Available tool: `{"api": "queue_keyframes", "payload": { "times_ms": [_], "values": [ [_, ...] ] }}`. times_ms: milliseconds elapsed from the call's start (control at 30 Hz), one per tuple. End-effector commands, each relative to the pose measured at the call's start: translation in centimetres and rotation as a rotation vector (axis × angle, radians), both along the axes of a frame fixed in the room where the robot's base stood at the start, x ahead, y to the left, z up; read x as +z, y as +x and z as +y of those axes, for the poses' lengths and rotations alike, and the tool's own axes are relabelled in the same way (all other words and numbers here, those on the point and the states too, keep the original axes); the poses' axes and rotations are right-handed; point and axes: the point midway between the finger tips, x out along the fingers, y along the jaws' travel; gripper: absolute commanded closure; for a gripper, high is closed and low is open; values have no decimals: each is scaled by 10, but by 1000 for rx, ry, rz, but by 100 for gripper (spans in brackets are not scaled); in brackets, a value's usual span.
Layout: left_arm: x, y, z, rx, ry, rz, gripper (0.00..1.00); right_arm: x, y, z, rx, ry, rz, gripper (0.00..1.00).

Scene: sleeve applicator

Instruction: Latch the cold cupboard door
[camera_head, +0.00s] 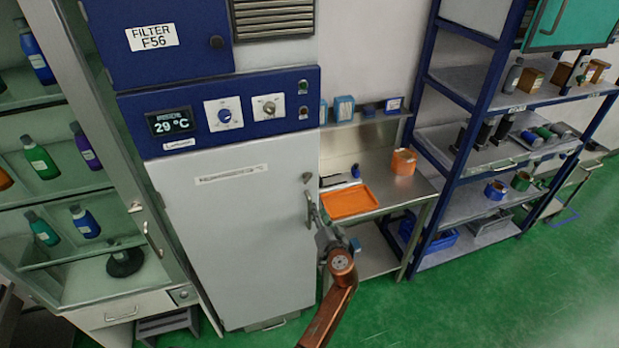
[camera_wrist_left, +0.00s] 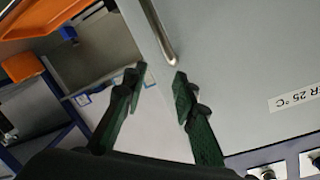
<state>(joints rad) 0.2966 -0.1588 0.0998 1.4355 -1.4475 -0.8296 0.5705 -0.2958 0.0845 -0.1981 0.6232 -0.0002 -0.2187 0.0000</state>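The cold cupboard's pale grey door (camera_head: 235,235) stands below a blue control panel (camera_head: 218,112) reading 29 °C. It looks about flush with the cabinet; a small gap cannot be ruled out. Its upright metal handle (camera_head: 309,208) is on the right edge, with a small lock-like fitting (camera_head: 307,178) above. My left gripper (camera_head: 326,228) is just right of and below the handle, partly hidden by its own wrist. In the left wrist view its dark green fingers (camera_wrist_left: 158,82) are apart and empty. The handle (camera_wrist_left: 160,32) lies just beyond the fingertips, apart from them. My right gripper is not in view.
A steel bench with an orange tray (camera_head: 350,201) and an orange bin (camera_head: 403,162) stands right of the cupboard, close to my left arm. A blue shelf rack (camera_head: 462,165) is further right. A bottle cabinet (camera_head: 75,290) stands left.

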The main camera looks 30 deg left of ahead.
Motion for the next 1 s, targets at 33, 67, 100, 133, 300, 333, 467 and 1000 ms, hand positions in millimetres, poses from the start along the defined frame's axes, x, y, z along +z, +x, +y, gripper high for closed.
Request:
{"api": "queue_keyframes", "payload": {
  "times_ms": [33,67,100,133,300,333,467,1000],
  "values": [
    [32,-2,2,27,15,-43,74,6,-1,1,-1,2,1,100],
    [45,-3,3,41,22,-64,74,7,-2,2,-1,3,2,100],
    [60,-5,4,57,31,-87,74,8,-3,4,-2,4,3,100],
    [69,-7,5,67,38,-101,74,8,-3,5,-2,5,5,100],
    [87,-4,14,89,53,-129,74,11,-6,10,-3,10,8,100],
    [88,-1,17,88,54,-129,74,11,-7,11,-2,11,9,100],
    [88,12,32,88,54,-128,74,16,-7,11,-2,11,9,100],
    [84,41,66,85,51,-127,74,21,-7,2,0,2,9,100]
  ]
}}
